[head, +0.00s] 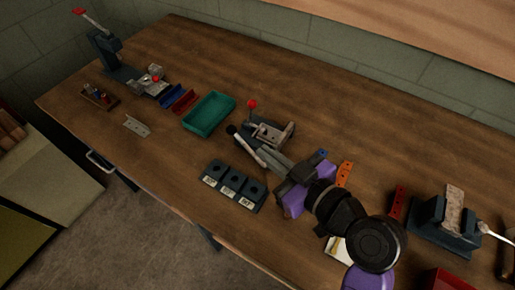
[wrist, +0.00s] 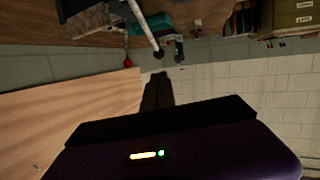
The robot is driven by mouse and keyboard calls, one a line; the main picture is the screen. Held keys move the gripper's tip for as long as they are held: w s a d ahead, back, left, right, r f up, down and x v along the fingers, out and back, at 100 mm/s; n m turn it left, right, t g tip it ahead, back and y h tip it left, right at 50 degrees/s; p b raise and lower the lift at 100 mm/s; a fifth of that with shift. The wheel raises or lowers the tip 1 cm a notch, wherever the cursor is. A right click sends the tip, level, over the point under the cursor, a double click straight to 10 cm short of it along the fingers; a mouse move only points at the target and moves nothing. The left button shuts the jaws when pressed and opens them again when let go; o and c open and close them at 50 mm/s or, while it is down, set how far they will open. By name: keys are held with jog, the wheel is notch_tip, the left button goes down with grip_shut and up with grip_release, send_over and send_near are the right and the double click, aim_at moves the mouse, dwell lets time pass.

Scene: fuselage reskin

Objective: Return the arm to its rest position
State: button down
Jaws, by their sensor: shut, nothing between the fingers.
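My arm reaches in from the lower right of the head view, with dark joints and purple sections. My gripper (head: 262,153) points up and left over the bench, close to the clamp fixture (head: 270,131) in the picture; the exact gap cannot be told. In the wrist view my gripper (wrist: 159,77) shows as two dark fingers closed together, with nothing between them. The wrist view shows the room upside down, with the wall beyond the fingers.
The wooden bench (head: 160,140) holds a green tray (head: 209,114), a block with three holes (head: 232,187), a lever press (head: 106,50) at the far left and a vise (head: 445,225) at the right. A red-knobbed lever (head: 252,104) stands upright by the fixture.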

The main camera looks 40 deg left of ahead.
jog(key=shift+v, duration=1.7)
jog(key=shift+r, duration=0.15)
jog(key=w+d+r+m+t, duration=0.3)
jog(key=w+d+m+t, duration=0.1)
jog(key=w+m+t, duration=0.3)
jog(key=d+f+m+t+h, duration=0.2)
jog(key=d+m+t+h, duration=0.2)
jog(key=d, duration=0.4)
jog(key=d+f+m+t+h, duration=0.25)
jog(key=d+m+t, duration=0.2)
jog(key=d, duration=0.35)
jog(key=s+d+f+m+h, duration=0.2)
jog(key=s+d+m+h, duration=0.35)
jog(key=s+d, duration=0.7)
jog(key=s+d+f+n+g+h, duration=0.1)
jog(key=s+d, duration=0.2)
jog(key=s, duration=0.4)
jog(key=s+d+f+n+g+h, duration=0.1)
jog(key=s+d+f+n+h, duration=0.1)
jog(key=s, duration=0.6)
jog(key=shift+d, duration=0.4)
